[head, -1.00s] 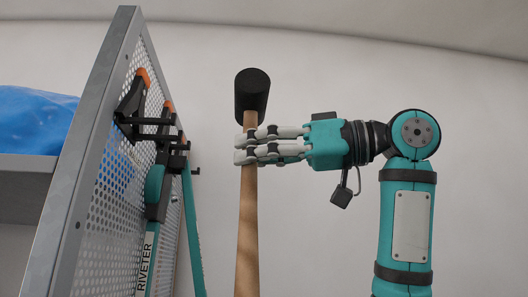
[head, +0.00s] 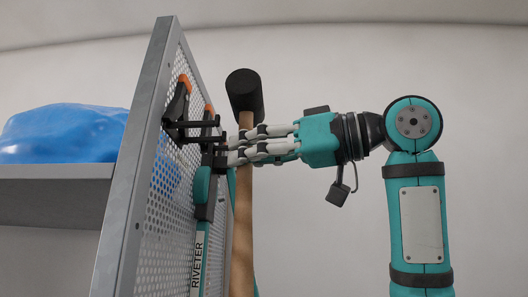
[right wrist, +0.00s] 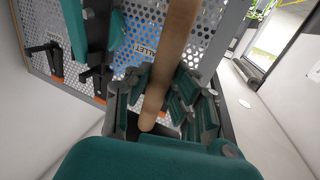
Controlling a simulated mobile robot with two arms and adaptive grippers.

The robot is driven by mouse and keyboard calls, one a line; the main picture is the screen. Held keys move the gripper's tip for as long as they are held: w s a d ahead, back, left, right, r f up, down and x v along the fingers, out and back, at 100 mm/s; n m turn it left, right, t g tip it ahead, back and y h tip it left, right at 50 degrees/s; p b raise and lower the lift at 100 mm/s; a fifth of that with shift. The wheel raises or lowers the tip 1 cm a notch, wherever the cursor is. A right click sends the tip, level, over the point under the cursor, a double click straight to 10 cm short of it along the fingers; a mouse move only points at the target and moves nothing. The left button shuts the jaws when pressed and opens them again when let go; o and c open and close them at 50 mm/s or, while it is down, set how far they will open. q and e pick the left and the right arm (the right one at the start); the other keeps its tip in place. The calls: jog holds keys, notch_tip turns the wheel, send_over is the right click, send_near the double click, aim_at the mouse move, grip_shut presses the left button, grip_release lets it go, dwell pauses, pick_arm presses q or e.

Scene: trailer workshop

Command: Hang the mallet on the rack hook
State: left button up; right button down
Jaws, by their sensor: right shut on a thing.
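The mallet has a black head (head: 245,93) and a long wooden handle (head: 243,215). It hangs nearly upright, head up. My right gripper (head: 236,149) is shut on the handle just below the head, its fingertips close to the rack hooks. In the right wrist view the handle (right wrist: 172,50) runs between my fingers (right wrist: 160,100). The perforated rack panel (head: 160,215) carries black hooks (head: 190,128) on its face. A label ending in "LLET" (right wrist: 148,45) shows on the panel behind the handle. I cannot tell whether the mallet touches a hook; my fingers partly hide that spot.
A riveter (head: 200,225) and other teal and orange tools hang on the rack beside the mallet. A grey shelf (head: 55,172) with a blue bulky thing (head: 62,133) stands left of the rack. The space right of the mallet, below my right arm, is clear.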

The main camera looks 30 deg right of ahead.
jog(key=shift+w+a, duration=0.7)
jog(key=shift+a, duration=0.3)
jog(key=shift+w+a, duration=0.65)
jog(key=shift+a, duration=0.4)
jog(key=shift+w+a, duration=0.7)
jog(key=shift+a, duration=0.3)
jog(key=shift+a+f, duration=0.15)
jog(key=shift+f, duration=0.4)
jog(key=shift+d+f+b, duration=0.2)
jog(key=shift+f+b, duration=0.2)
jog(key=shift+b, duration=0.2)
jog(key=shift+a, duration=0.1)
